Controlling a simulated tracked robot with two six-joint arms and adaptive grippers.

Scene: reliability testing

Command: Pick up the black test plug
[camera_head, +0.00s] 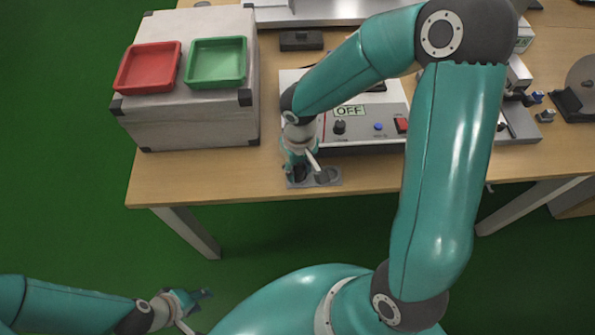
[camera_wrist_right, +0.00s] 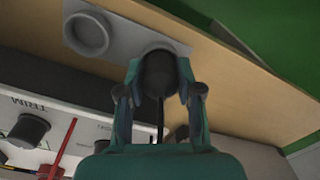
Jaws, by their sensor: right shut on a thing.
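The black test plug (camera_wrist_right: 158,73) is between the two fingers of my right gripper (camera_wrist_right: 160,94) in the right wrist view. A thin dark cable or stem runs down from it. My right gripper (camera_head: 301,163) is shut on the plug, low over a grey holder (camera_head: 334,182) at the table's front edge. The holder also shows in the right wrist view (camera_wrist_right: 121,42), with one empty round cup beside the plug. I cannot tell whether the plug is still inside its cup. My left gripper (camera_head: 186,301) hangs at the lower left, away from the table; its opening is unclear.
A test panel (camera_head: 360,133) with an OFF display, knobs and a red switch stands just behind the holder. A grey case (camera_head: 187,124) carries a red tray (camera_head: 149,67) and a green tray (camera_head: 216,63). The front left strip of the wooden table (camera_head: 205,181) is clear.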

